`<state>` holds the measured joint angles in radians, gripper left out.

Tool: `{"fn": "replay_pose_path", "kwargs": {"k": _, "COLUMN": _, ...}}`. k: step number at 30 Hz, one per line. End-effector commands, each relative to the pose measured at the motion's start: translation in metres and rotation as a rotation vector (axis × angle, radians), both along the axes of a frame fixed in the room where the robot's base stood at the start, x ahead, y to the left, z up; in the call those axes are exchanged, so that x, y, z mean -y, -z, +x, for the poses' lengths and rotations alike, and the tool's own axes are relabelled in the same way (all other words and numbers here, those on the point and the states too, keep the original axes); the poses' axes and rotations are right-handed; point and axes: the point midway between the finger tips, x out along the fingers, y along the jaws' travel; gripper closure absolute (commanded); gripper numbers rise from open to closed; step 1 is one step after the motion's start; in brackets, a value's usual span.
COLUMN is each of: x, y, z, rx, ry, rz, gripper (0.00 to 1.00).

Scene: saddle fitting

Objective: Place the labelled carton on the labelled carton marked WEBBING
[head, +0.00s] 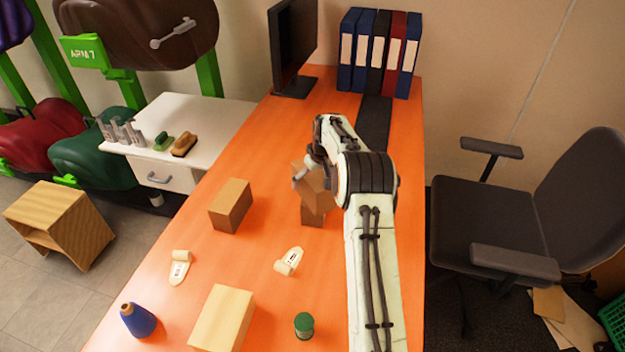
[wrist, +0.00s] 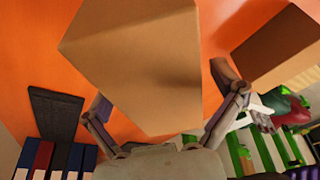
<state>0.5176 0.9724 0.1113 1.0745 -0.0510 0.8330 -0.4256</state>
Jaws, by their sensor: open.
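A brown carton (head: 312,216) stands on the orange desk, partly hidden by my gripper and arm. Above it is a tilted brown surface; I cannot tell whether it is a second carton or part of the same one. In the wrist view a large plain carton (wrist: 130,65) fills the space between the fingers of my open gripper (wrist: 165,95). In the head view my gripper (head: 306,176) is over this carton. Another brown carton (head: 230,205) stands apart to the left; a carton also shows at right in the wrist view (wrist: 275,40). No WEBBING marking is readable on any carton.
Two pale tags (head: 180,267) (head: 289,261) lie on the desk (head: 255,165). A light wooden block (head: 222,318), a blue cone (head: 137,320) and a green-topped spool (head: 304,325) are at the front. Binders (head: 380,50) and a monitor (head: 292,45) stand behind. A chair (head: 495,215) is right.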

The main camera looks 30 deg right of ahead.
Motion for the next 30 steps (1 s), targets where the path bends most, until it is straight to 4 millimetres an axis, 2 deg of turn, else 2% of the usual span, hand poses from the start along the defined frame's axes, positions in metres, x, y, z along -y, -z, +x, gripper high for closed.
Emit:
{"fn": "replay_pose_path", "kwargs": {"k": 13, "x": 0.0, "y": -0.09, "z": -0.027, "rx": 0.004, "ry": 0.001, "rz": -0.002, "gripper": 0.07}}
{"fn": "replay_pose_path", "kwargs": {"k": 18, "x": 0.0, "y": -0.109, "z": -0.033, "rx": 0.001, "ry": 0.0, "rz": -0.001, "gripper": 0.07}}
{"fn": "replay_pose_path", "kwargs": {"k": 23, "x": -0.002, "y": -0.114, "z": -0.035, "rx": 0.0, "ry": -0.001, "rz": 0.0, "gripper": 0.07}}
{"fn": "replay_pose_path", "kwargs": {"k": 26, "x": -0.02, "y": -0.124, "z": -0.042, "rx": -0.013, "ry": -0.013, "rz": 0.0, "gripper": 0.07}}
{"fn": "replay_pose_path", "kwargs": {"k": 29, "x": -0.062, "y": -0.145, "z": -0.067, "rx": -0.046, "ry": -0.038, "rz": 0.003, "gripper": 0.07}}
{"fn": "replay_pose_path", "kwargs": {"k": 30, "x": -0.084, "y": -0.154, "z": -0.084, "rx": -0.065, "ry": -0.05, "rz": 0.005, "gripper": 0.07}}
